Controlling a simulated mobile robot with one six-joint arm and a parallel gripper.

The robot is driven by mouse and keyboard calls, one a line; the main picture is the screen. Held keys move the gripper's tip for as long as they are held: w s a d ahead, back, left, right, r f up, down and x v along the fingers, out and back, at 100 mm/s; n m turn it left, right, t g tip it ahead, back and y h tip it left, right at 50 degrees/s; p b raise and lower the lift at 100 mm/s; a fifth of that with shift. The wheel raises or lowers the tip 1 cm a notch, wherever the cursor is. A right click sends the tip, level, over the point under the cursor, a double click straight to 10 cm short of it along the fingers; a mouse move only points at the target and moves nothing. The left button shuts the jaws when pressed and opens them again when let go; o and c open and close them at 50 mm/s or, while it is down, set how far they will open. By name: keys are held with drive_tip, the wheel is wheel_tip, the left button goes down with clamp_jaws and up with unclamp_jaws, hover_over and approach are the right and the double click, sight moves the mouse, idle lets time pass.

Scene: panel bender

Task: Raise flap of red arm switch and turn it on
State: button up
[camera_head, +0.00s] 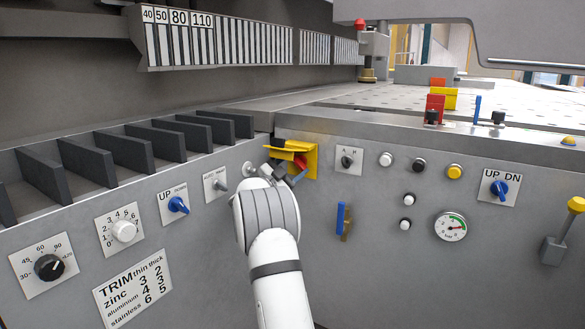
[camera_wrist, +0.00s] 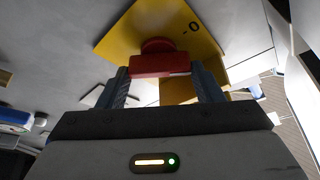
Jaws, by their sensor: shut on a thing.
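The red arm switch sits on a yellow plate (camera_head: 311,160) on the grey front panel, just above my gripper in the head view. In the wrist view its red arm (camera_wrist: 160,66), with a round red hub, lies across the space between my two fingers. The yellow plate (camera_wrist: 128,36) behind it carries a "0" mark. My gripper (camera_wrist: 164,84) is shut on the red arm. A yellow flap-like piece (camera_wrist: 180,92) shows below the red arm in the wrist view. In the head view my wrist hides part of the switch, and the flap's exact angle is unclear.
To the right are an A/M selector (camera_head: 347,161), several push buttons and a pressure gauge (camera_head: 450,226). To the left are the AUTO/MAN switch (camera_head: 219,185), the UP/DOWN knob (camera_head: 178,205) and dials. Dark upright plates (camera_head: 130,150) stand along the left ledge.

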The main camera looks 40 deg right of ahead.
drive_tip(key=shift+s+d, duration=0.1)
drive_tip(key=o, duration=1)
drive_tip(key=shift+p+v, duration=1.15)
drive_tip(key=shift+v, duration=2.75)
drive_tip(key=shift+c, duration=0.2)
